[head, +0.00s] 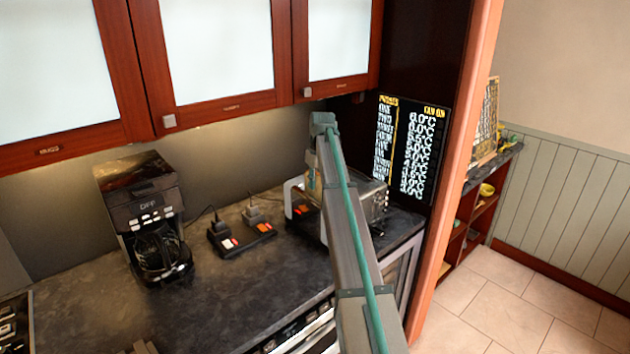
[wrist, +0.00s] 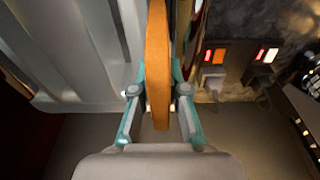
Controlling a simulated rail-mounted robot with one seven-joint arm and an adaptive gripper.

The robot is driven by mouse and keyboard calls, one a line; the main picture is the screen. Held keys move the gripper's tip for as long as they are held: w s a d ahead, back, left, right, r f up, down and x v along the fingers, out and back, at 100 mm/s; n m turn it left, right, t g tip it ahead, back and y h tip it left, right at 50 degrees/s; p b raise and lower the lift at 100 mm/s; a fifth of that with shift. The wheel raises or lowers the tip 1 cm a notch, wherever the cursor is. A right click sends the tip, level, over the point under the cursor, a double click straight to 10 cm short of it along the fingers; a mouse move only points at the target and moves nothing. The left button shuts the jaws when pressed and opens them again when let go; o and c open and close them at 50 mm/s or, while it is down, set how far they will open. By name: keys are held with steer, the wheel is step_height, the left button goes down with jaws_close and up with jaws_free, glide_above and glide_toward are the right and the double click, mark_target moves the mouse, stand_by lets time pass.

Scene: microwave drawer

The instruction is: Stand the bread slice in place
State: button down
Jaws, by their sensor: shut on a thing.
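The bread slice (wrist: 157,40) shows edge-on in the wrist view as a tall orange-brown strip. My gripper (wrist: 158,84) is shut on it, with one teal finger on each side. A pale metal ribbed body (wrist: 80,50), which looks like the toaster, lies just left of the slice. I cannot tell whether the slice touches it or enters a slot. In the head view the toaster (head: 374,196) stands at the right end of the counter, partly hidden behind my arm. The slice is not clearly seen there.
A power strip (head: 242,236) with plugs and lit switches lies left of the toaster. A black coffee maker (head: 150,215) stands further left on the dark counter (head: 100,310). Cabinets (head: 220,60) hang above. A black menu board (head: 408,145) stands behind the toaster's right side.

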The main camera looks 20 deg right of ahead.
stand_by(0.4)
steer(key=c, duration=1.1)
jaws_free()
steer(key=shift+r, duration=0.1)
steer(key=shift+r+p, duration=2.25)
steer(key=shift+r, duration=2.65)
